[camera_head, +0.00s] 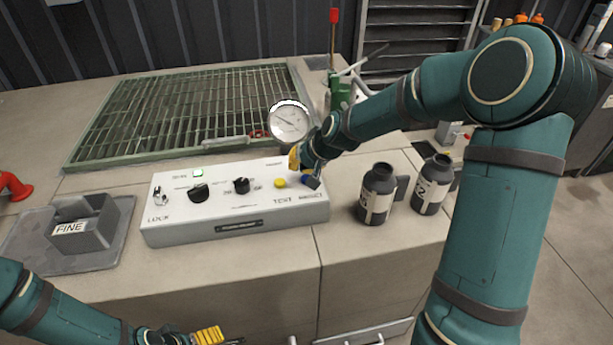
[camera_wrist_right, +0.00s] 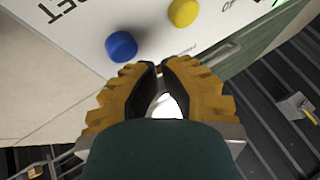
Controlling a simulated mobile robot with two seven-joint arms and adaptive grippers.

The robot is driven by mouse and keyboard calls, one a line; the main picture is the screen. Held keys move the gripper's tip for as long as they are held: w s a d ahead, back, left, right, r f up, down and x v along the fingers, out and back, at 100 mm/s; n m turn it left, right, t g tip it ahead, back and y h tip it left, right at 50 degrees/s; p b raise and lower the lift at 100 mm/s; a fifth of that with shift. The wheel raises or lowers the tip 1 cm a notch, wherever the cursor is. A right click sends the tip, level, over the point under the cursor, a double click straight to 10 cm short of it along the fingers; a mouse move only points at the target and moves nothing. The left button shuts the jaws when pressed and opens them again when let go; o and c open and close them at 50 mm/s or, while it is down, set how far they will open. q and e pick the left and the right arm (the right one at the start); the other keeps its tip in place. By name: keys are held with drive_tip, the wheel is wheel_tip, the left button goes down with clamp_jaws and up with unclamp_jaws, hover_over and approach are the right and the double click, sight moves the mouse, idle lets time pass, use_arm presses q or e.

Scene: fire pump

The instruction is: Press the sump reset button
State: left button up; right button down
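A white control panel (camera_head: 235,200) lies on the bench. At its right end are a yellow button (camera_head: 280,182) by the word TEST and a blue button (camera_head: 306,178), partly covered by my right gripper (camera_head: 303,172). In the right wrist view the blue button (camera_wrist_right: 121,46) lies just beyond and left of the fingertips (camera_wrist_right: 159,68), beside lettering ending in "SET". The yellow button (camera_wrist_right: 183,12) is further off to the right. The right fingertips come together with nothing held, and do not visibly touch the blue button. My left gripper (camera_head: 215,337) is low at the bottom edge, partly cut off.
A round gauge (camera_head: 289,121) stands behind the panel, near the right gripper. Two dark bottles (camera_head: 377,192) (camera_head: 432,184) stand right of the panel. A grey bin (camera_head: 85,228) labelled FINE sits left. A green grate (camera_head: 185,112) lies behind.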

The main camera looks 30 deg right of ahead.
sight(301, 180)
wheel_tip(301, 180, up, 5)
drive_tip(key=p, duration=0.3)
idle(0.4)
idle(0.5)
